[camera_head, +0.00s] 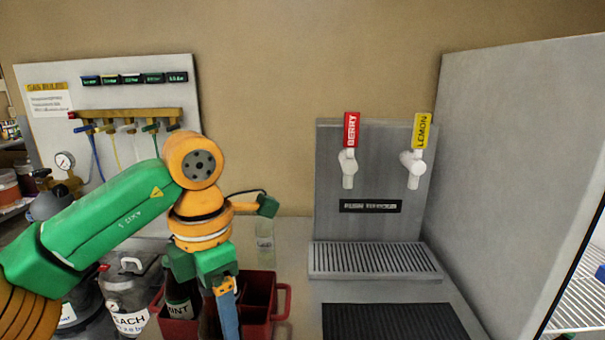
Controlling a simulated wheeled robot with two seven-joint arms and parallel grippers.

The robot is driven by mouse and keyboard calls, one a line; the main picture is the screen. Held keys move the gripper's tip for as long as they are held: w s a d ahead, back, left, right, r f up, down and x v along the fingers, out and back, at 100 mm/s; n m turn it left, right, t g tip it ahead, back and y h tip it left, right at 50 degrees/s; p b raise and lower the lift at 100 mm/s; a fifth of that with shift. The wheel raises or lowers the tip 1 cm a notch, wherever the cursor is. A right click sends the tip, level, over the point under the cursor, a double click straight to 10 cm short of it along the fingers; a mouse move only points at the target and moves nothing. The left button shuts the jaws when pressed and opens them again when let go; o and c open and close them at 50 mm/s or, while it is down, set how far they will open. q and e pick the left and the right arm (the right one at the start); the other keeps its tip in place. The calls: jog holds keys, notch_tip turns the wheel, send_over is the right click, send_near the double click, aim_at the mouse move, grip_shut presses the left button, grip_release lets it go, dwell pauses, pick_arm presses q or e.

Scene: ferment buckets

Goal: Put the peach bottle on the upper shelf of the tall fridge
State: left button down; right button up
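My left gripper (212,285) points down over a red caddy (258,284) on the counter. One finger, orange and blue, shows; the other is not clear, so I cannot tell whether the gripper is open or shut. A bottle with a label ending in "INT" (179,305) stands in the caddy's left part. I cannot make out a peach bottle; any bottle under the gripper is hidden. White wire shelves (580,302) show at the right edge, likely inside the tall fridge; which shelf is upper is not clear. My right gripper is not in view.
A clear vessel labelled "ACH" (126,294) stands left of the caddy. A clear bottle (265,246) stands behind it. A tap tower (374,226) with a drip tray (372,261) and black mat (392,321) is to the right. A tall grey panel (510,170) stands beyond.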

pick_arm(q)
jog(key=shift+s+a+m, duration=0.15)
jog(key=shift+s+m, duration=0.2)
jog(key=shift+m, duration=0.25)
jog(key=shift+a+f+m, duration=0.1)
jog(key=shift+f+m, duration=0.1)
jog(key=shift+m, duration=0.3)
jog(key=m, duration=0.1)
jog(key=f+m, duration=0.1)
jog(key=shift+w+a+f+m, duration=0.2)
jog(key=shift+a+m, duration=0.1)
jog(key=shift+m, duration=0.1)
jog(key=shift+a+f+m, duration=0.15)
jog(key=shift+f+m, duration=0.15)
jog(key=shift+m, duration=0.5)
jog(key=s+a+f+m, duration=0.1)
jog(key=s+f+m, duration=0.2)
jog(key=m, duration=0.6)
jog(key=s+a+f+m, duration=0.2)
jog(key=s+f+m, duration=0.2)
jog(key=f+m, duration=0.3)
jog(key=m, duration=0.3)
jog(key=shift+f, duration=0.2)
jog(key=shift+s, duration=0.1)
